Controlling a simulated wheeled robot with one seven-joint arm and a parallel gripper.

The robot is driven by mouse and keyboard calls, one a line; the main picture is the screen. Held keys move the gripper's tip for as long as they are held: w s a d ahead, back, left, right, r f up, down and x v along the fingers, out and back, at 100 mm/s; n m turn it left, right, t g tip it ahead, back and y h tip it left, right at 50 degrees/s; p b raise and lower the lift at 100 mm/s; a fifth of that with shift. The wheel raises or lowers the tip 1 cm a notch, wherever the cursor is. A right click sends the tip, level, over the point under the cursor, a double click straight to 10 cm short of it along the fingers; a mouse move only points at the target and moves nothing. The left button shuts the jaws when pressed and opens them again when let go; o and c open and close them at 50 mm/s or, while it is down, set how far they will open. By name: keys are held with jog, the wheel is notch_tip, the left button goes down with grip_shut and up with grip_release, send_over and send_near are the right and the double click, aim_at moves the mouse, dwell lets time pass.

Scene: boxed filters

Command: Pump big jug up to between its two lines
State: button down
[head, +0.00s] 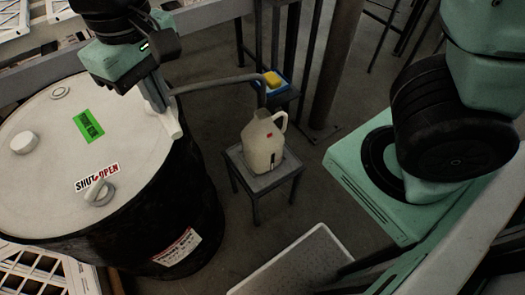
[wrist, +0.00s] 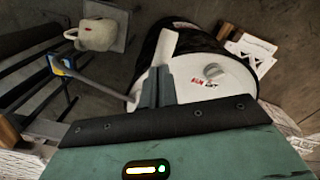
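The big jug (head: 263,147) is cream, with a handle, a red mark and a small dark strip low on its front. It stands upright on a small grey stand (head: 262,180); its two lines and liquid level are too small to make out. My gripper (head: 164,104) is above the drum lid's right edge. Its fingers look shut on a white pump handle (wrist: 166,47). The jug also shows in the wrist view (wrist: 98,36).
A grey knob (head: 98,192) sits on the lid by a SHUT/OPEN label (head: 97,177); its setting is unclear. A pale tray (head: 297,262) is in front. Dark posts stand behind.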

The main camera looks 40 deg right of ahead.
jog(key=shift+s+f, duration=0.1)
notch_tip(320, 180, up, 13)
jog(key=p, duration=1.1)
jog(key=shift+w, duration=0.25)
dwell(0.5)
